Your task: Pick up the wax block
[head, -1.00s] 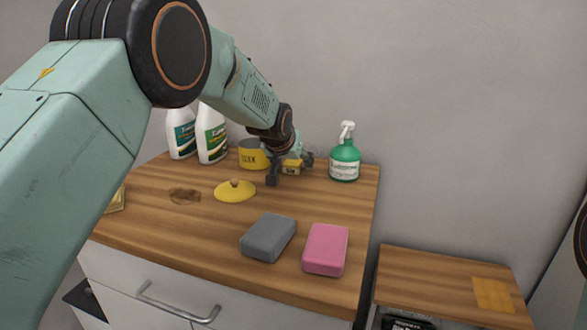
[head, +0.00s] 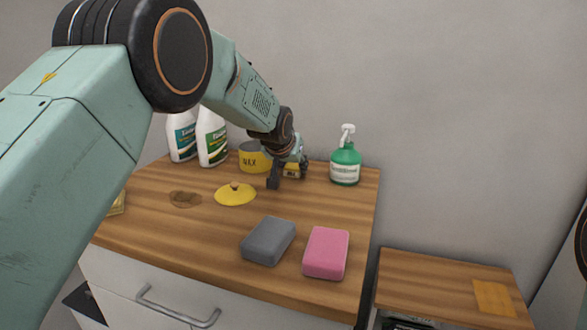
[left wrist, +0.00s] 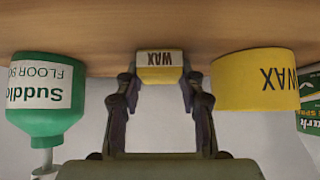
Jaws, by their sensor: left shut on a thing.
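The wax block (left wrist: 160,66) is a small yellow block with a white label reading WAX. It stands on the wooden counter (head: 180,238) near the back. My left gripper (left wrist: 159,84) is shut on it, with one finger on each side in the left wrist view. In the head view the block (head: 292,170) is partly hidden behind my left gripper (head: 287,176). I cannot tell whether the block is clear of the wood. My right gripper is not in view.
White bottles (head: 212,138) stand at the back left.

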